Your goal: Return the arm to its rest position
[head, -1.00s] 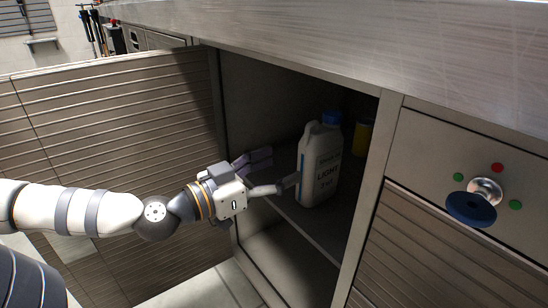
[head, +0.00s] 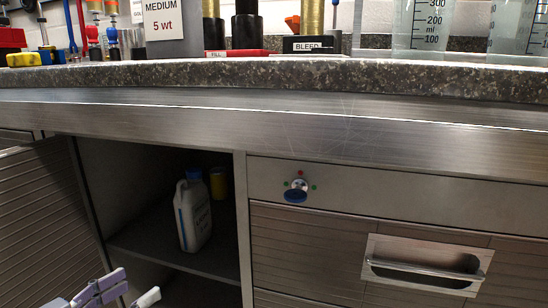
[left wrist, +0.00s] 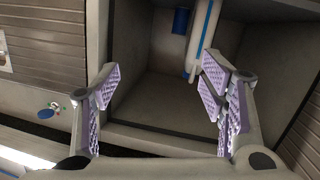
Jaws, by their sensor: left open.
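My left gripper (head: 112,290) shows at the bottom left edge of the head view, open and empty, in front of the open cabinet. In the left wrist view its two fingers (left wrist: 163,92) are spread wide with nothing between them. A white jug with a blue cap (head: 192,212) stands upright on the cabinet shelf (head: 165,240), apart from the gripper. Part of the jug (left wrist: 200,38) also shows beyond the fingers in the left wrist view. My right gripper is in neither view.
The cabinet door (head: 40,225) stands open at the left. A blue knob (head: 296,194) and a drawer handle (head: 425,269) are on the right. The stone counter (head: 300,72) above carries bottles, beakers and labelled items.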

